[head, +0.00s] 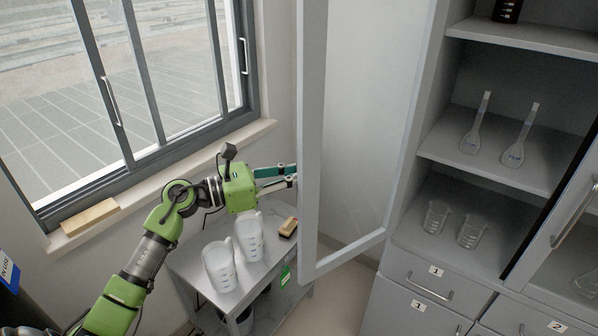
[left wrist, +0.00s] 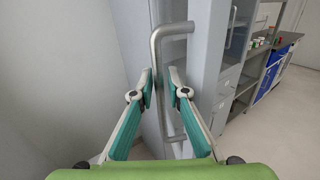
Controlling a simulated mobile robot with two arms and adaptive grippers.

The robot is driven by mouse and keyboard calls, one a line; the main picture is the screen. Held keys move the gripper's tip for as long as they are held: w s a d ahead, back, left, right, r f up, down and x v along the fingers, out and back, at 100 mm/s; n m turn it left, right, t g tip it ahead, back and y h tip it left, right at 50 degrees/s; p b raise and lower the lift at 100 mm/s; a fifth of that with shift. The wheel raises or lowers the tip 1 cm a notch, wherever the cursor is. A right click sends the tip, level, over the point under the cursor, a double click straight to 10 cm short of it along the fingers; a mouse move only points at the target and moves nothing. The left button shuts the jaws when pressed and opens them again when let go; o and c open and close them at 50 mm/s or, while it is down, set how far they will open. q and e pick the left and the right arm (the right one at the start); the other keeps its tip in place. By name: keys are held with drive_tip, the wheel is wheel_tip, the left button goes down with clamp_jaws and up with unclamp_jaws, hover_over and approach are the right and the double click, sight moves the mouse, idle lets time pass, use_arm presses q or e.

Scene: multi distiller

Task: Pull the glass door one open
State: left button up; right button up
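Glass door one (head: 312,120), a grey-framed glass panel, stands swung out from the open upper left section of the grey cabinet (head: 408,170). Its bar handle (left wrist: 158,85) shows in the left wrist view; in the head view it is hidden by the door frame. My left gripper (head: 293,175) is at the door's outer edge. In the left wrist view its two teal fingers (left wrist: 163,78) stand apart on both sides of the handle's upright bar, with small gaps visible and no clear clamping contact. My right gripper is in neither view.
Shelves hold flasks (head: 475,125) and beakers (head: 437,217). A window (head: 140,90) stands left. Floor shows below the door.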

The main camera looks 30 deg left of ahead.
use_arm(q)
clamp_jaws()
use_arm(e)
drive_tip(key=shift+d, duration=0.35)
use_arm(q)
drive_tip(key=s+d+p, duration=0.1)
drive_tip(key=s+d, duration=0.4)
drive_tip(key=d, duration=0.4)
drive_tip(key=shift+p, duration=0.35)
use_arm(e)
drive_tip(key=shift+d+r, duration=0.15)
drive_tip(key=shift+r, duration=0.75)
use_arm(q)
drive_tip(key=o, duration=0.6)
unclamp_jaws()
drive_tip(key=shift+c, duration=0.2)
drive_tip(key=shift+s, duration=0.1)
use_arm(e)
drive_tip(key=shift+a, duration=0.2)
use_arm(q)
drive_tip(key=v, duration=1.2)
